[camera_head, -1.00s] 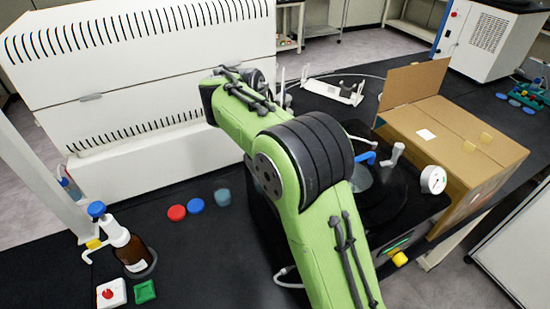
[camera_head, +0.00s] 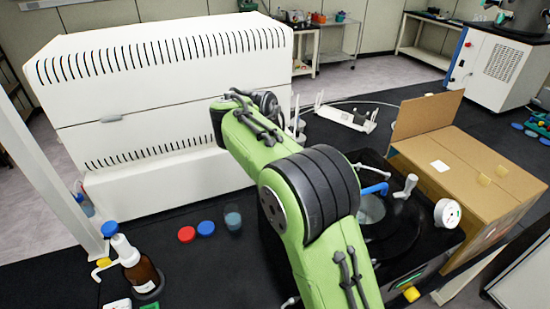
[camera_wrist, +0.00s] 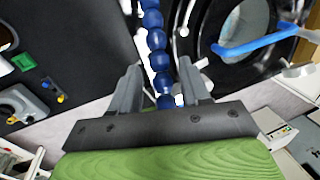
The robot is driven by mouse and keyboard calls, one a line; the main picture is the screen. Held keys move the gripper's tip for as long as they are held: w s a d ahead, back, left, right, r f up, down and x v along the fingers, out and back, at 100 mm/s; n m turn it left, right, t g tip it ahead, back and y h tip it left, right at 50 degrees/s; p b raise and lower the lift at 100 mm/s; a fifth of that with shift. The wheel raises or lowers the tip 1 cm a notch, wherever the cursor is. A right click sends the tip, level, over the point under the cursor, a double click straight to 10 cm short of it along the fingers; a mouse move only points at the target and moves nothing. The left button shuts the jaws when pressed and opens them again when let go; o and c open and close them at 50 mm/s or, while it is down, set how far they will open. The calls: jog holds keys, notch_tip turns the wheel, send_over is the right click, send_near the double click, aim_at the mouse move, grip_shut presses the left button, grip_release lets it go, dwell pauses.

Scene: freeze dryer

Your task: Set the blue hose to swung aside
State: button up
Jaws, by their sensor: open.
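A blue beaded hose (camera_wrist: 157,42) runs down the wrist view and passes between the two fingers of my gripper (camera_wrist: 158,78). The fingers are open, one on each side of the hose; I cannot tell whether either touches it. A smooth, bent blue tube (camera_wrist: 255,45) lies to the right, over the round window of a black lid. That tube also shows in the head view (camera_head: 374,188), right of my arm. In the head view my arm hides my fingers and the beaded hose.
The black device (camera_head: 420,238) carries a white gauge (camera_head: 447,213) and a pale knob (camera_head: 406,186). An open cardboard box (camera_head: 465,165) stands to its right. A large white cabinet (camera_head: 160,100) is at the left. A brown bottle (camera_head: 143,275), coloured caps and a beaker (camera_head: 233,218) stand on the bench.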

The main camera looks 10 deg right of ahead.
jog(key=p+v, duration=0.7)
jog(key=v, duration=0.6)
jog(key=shift+a+r, duration=0.2)
jog(key=shift+r, duration=0.15)
jog(key=shift+d, duration=0.1)
jog(key=s+d+f+n+t+y+b, duration=0.15)
jog(key=s+d+n+b, duration=0.35)
jog(key=s+d+n, duration=0.95)
jog(key=s+a+f+n+t+b, duration=0.2)
jog(key=s+a+f+n, duration=0.1)
jog(key=n, duration=0.7)
jog(key=s+a+f+n+t+y+b, duration=0.1)
jog(key=s+a+f+n, duration=0.3)
jog(key=s+f+n, duration=0.2)
jog(key=s+n, duration=0.2)
jog(key=n, duration=0.2)
jog(key=shift+a+f+t+b, duration=0.25)
jog(key=shift+a+t+b, duration=0.1)
jog(key=shift+s, duration=0.2)
